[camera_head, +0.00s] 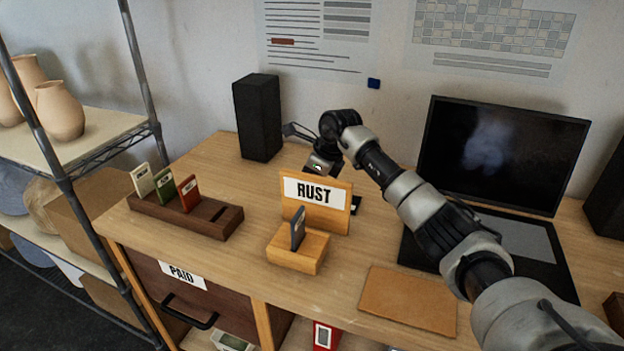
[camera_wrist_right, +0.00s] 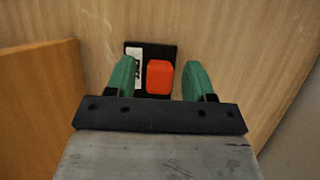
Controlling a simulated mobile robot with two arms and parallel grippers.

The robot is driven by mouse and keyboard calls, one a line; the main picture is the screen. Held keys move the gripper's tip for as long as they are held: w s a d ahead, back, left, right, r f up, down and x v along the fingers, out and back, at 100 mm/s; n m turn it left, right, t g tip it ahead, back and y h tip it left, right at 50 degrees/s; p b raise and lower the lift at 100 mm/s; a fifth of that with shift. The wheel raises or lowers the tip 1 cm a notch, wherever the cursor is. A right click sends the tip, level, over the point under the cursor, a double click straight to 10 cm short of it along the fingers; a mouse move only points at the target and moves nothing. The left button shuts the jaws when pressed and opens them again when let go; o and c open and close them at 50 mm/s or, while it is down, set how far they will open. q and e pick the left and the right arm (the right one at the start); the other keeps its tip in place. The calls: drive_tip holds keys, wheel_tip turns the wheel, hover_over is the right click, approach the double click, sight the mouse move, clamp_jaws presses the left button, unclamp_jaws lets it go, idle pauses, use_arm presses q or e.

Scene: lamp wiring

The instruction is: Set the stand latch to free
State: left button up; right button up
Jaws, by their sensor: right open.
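The wooden stand has a RUST sign board (camera_head: 316,203) and a front block (camera_head: 297,254) with a dark card (camera_head: 298,229) standing upright in its slot. In the right wrist view, a black plate (camera_wrist_right: 130,92) with a white label (camera_wrist_right: 134,66) and an orange-red block (camera_wrist_right: 159,77) lies on the wood; this looks like the latch. The label is too small to read. A dark piece (camera_head: 356,204) shows behind the sign's right edge. My right gripper (camera_wrist_right: 157,72) is open and empty, its green fingers on either side of the orange-red block; contact is unclear. The sign hides its fingertips in the head view.
A dark wooden rack (camera_head: 190,216) with several cards stands left. A black speaker (camera_head: 258,117) is at the back. A laptop (camera_head: 501,150) and a tan leather mat (camera_head: 409,299) are right. In the right wrist view, a wooden board (camera_wrist_right: 40,110) rises close on the left.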

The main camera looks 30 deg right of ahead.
drive_tip(key=b+v, duration=0.2)
drive_tip(key=v, duration=0.8)
drive_tip(key=shift+r, duration=0.35)
